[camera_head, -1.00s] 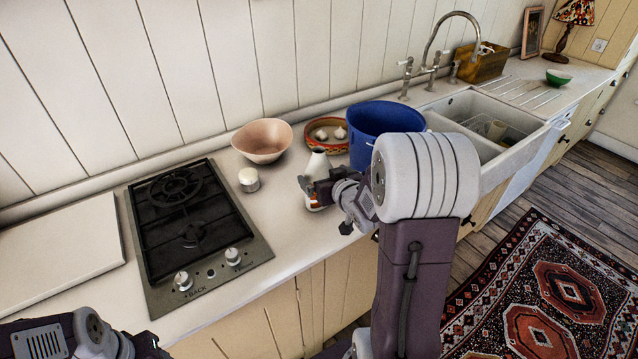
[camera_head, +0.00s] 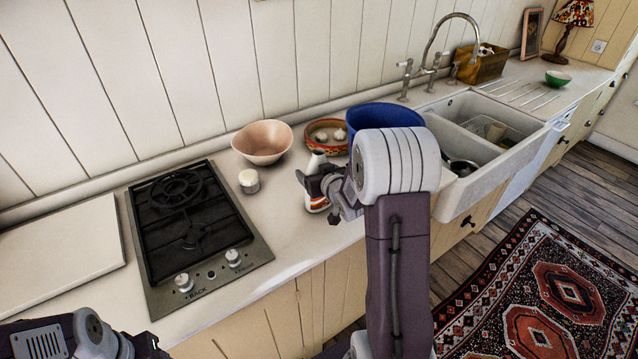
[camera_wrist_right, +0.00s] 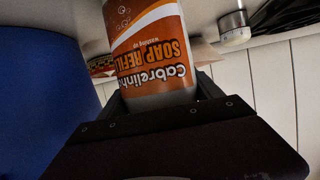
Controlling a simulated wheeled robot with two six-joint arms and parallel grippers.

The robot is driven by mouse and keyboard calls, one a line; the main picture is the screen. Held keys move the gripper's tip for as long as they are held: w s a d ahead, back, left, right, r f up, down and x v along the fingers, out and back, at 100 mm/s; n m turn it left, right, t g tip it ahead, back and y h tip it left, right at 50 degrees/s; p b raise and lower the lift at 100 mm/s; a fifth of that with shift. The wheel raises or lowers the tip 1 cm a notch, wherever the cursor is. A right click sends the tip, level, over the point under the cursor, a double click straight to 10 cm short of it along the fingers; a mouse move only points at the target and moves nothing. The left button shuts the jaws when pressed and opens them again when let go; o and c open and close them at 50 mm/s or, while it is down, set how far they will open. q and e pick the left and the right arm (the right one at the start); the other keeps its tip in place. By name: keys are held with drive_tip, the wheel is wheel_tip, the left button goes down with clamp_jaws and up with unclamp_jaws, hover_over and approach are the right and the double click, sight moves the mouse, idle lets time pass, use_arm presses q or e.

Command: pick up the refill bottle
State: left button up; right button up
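The refill bottle (camera_head: 317,204) stands upright on the counter between the hob and the blue bucket, white with an orange label. My right gripper (camera_head: 312,184) is at its middle and hides part of it. In the right wrist view the bottle (camera_wrist_right: 152,48) appears upside down, its label reading "SOAP REFILL". Its near end lies between the two dark fingers of my right gripper (camera_wrist_right: 160,98), which look spread on either side; firm contact is not visible. Part of my left arm shows at the lower left of the head view, but its fingertips are not visible.
A blue bucket (camera_head: 372,118) stands right behind the bottle. A pink bowl (camera_head: 262,143), a patterned dish of garlic (camera_head: 326,136) and a small white-lidded jar (camera_head: 249,181) are near. The black hob (camera_head: 188,220) is to the left, the sink (camera_head: 490,175) to the right.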

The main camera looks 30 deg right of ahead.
sight(318, 157)
drive_tip(key=c, duration=0.4)
drive_tip(key=shift+r+p, duration=1.2)
drive_tip(key=shift+r, duration=3.8)
